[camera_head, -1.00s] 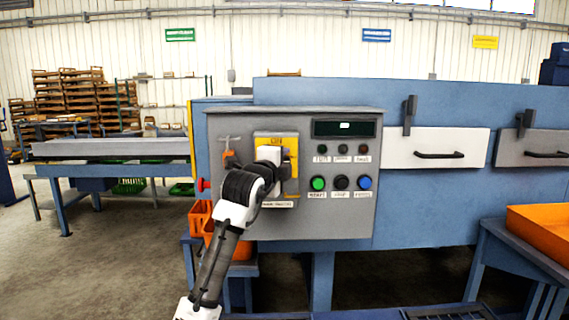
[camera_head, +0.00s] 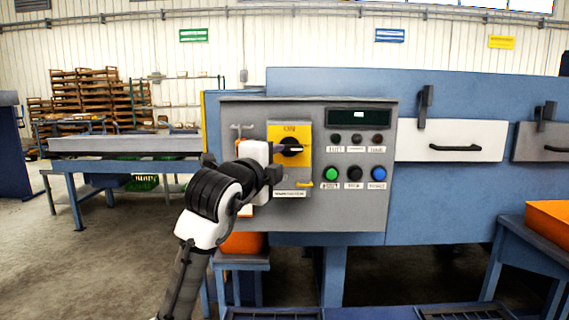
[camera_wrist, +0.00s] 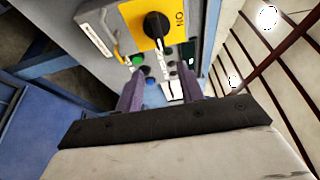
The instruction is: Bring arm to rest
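My arm reaches up in front of the control panel (camera_head: 354,215) in the head view. My gripper (camera_wrist: 160,92) shows in the wrist view with its two fingers apart and nothing between them. In the head view the arm's end is left of and slightly below the yellow switch plate (camera_head: 275,136), and its fingers are hard to make out. The black rotary switch (camera_head: 291,147) on the plate is uncovered, its handle pointing right. It also shows in the wrist view (camera_wrist: 156,25), beyond the fingers and apart from them.
Green, black and blue buttons (camera_head: 354,174) sit right of the switch. An orange bin (camera_head: 243,242) stands on a small blue stand below the panel. Another orange bin (camera_head: 549,228) is on a table at right. A conveyor table (camera_head: 125,145) stands at left.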

